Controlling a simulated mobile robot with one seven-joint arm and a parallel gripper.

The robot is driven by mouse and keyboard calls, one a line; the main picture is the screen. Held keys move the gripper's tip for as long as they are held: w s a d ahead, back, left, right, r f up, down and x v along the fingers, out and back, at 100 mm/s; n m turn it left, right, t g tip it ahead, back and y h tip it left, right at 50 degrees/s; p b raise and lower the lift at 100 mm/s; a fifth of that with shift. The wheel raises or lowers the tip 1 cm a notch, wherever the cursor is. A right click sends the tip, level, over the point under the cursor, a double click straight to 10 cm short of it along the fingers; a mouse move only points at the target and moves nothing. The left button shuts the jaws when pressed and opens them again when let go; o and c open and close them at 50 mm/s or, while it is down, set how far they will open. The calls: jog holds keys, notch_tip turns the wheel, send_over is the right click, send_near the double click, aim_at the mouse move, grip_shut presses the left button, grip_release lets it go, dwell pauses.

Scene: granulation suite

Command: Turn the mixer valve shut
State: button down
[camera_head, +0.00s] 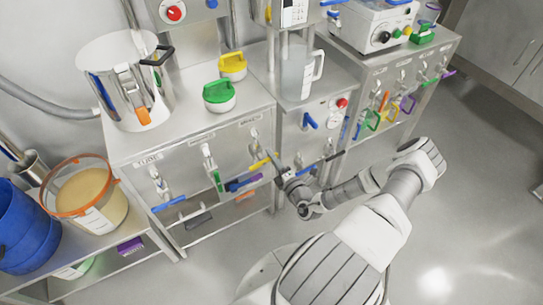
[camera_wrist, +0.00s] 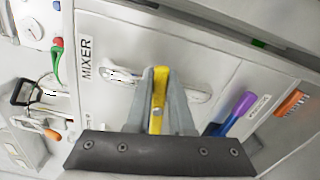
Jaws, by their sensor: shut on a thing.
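The mixer valve is on the front panel of the steel cabinet, beside the label MIXER (camera_wrist: 86,59) in the wrist view. Its pale body (camera_wrist: 122,76) shows partly behind my fingers. Its yellow lever (camera_wrist: 158,112) lies between the two fingers of my gripper (camera_wrist: 160,84), which is shut on it. In the head view the yellow lever (camera_head: 259,163) sticks out from the cabinet's right part, and my gripper (camera_head: 274,161) reaches it from the right. The exact angle of the lever against its pipe is partly hidden by the fingers.
A purple handle (camera_wrist: 238,108) and an orange tag (camera_wrist: 290,102) are close by in the wrist view. Other valves with a blue lever (camera_head: 169,203) and a green lever (camera_head: 217,181) share the panel. A steel pot (camera_head: 128,82) stands on top. The floor at right is clear.

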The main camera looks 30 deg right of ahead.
jog(key=shift+f+m, duration=0.25)
jog(key=shift+m, duration=0.75)
jog(key=c, duration=0.8)
grip_release()
jog(key=shift+f, duration=0.1)
